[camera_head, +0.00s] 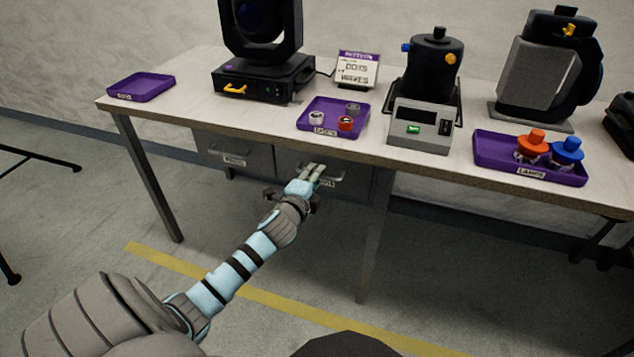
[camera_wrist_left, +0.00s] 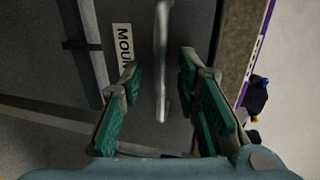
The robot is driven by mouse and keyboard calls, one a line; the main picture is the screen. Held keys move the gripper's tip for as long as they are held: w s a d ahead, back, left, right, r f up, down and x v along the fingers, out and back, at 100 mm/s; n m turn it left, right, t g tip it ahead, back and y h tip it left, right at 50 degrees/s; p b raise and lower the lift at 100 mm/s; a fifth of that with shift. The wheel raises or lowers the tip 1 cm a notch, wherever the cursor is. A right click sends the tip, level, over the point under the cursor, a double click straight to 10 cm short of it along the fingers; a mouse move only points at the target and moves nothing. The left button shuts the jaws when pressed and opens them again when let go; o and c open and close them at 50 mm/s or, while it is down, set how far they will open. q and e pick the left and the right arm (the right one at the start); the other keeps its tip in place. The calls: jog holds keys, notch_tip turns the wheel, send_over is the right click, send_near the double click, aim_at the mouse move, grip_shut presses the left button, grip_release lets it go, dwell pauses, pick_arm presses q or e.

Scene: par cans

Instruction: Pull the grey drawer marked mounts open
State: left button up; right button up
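The grey drawer marked mounts (camera_head: 352,193) is the right one of two under the table, and its front looks flush. Its label (camera_wrist_left: 124,50) reads "MOUN" in the left wrist view, the rest hidden by a finger. The drawer's pale bar handle (camera_wrist_left: 162,50) stands out from the front. My left gripper (camera_head: 312,172) is at this drawer. In the left wrist view my left gripper (camera_wrist_left: 160,64) is open, with the handle between its green-padded fingers and a gap on each side. My right gripper is not in view.
A second grey drawer (camera_head: 245,158) is on the left. The table top (camera_head: 210,118) overhangs both. On it are a purple tray (camera_head: 301,125) with small cans, a meter box (camera_head: 420,137), stage lights and a lamps tray (camera_head: 545,177). The floor in front is clear.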

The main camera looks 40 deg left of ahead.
pick_arm(q)
jog(key=shift+x, duration=0.8)
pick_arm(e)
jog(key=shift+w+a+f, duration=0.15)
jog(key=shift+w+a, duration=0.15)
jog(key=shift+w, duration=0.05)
pick_arm(q)
grip_shut()
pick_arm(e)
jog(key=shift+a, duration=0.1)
pick_arm(q)
jog(key=shift+s+d, duration=0.1)
